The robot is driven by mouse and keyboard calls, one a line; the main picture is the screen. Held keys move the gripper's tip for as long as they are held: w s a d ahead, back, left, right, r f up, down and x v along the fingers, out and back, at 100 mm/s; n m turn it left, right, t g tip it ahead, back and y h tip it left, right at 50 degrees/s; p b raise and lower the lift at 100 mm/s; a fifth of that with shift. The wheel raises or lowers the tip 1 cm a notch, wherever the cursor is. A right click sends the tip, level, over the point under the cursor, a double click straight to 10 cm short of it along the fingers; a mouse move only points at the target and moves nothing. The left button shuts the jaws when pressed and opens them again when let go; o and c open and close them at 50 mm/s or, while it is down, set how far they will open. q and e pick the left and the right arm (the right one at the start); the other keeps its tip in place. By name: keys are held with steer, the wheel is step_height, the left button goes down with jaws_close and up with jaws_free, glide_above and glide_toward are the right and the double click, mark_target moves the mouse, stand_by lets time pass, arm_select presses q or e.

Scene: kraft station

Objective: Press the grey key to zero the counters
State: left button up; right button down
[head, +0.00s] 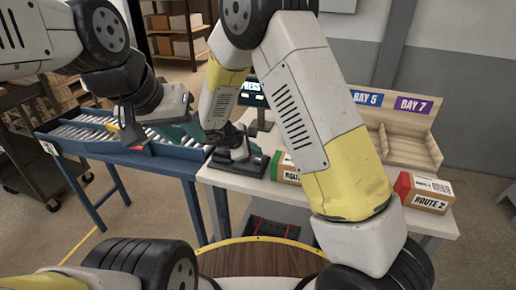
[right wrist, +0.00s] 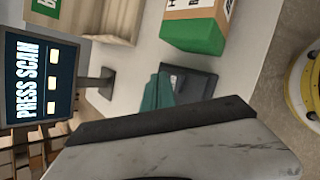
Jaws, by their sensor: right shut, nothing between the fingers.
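A low dark device (head: 257,165) sits on the white table in the head view. It also shows in the right wrist view (right wrist: 203,85), partly behind my gripper. I cannot make out a grey key on it; my gripper may cover it. My right gripper (head: 238,153) points down at the device, shut and empty. Its teal fingertips (right wrist: 156,93) overlap the device in the right wrist view; I cannot tell whether they touch. A screen (right wrist: 38,78) reads "PRESS SCAN" above several white boxes. My left gripper (head: 190,130) is over the roller conveyor; its jaws are unclear.
The blue-framed roller conveyor (head: 150,158) stands left of the white table (head: 285,196). A green-ended box (head: 287,168) is right of the device, partly behind my right arm. A red-ended "ROUTE 2" box (head: 424,192) and wooden bay trays (head: 405,150) are further right.

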mark_target(256, 160)
steer(key=shift+f, duration=0.1)
stand_by(0.5)
steer(key=shift+f, duration=0.3)
steer(key=shift+f, duration=0.5)
stand_by(0.9)
steer(key=shift+r, duration=0.9)
steer(key=shift+r, duration=0.1)
steer(key=shift+r, duration=2.4)
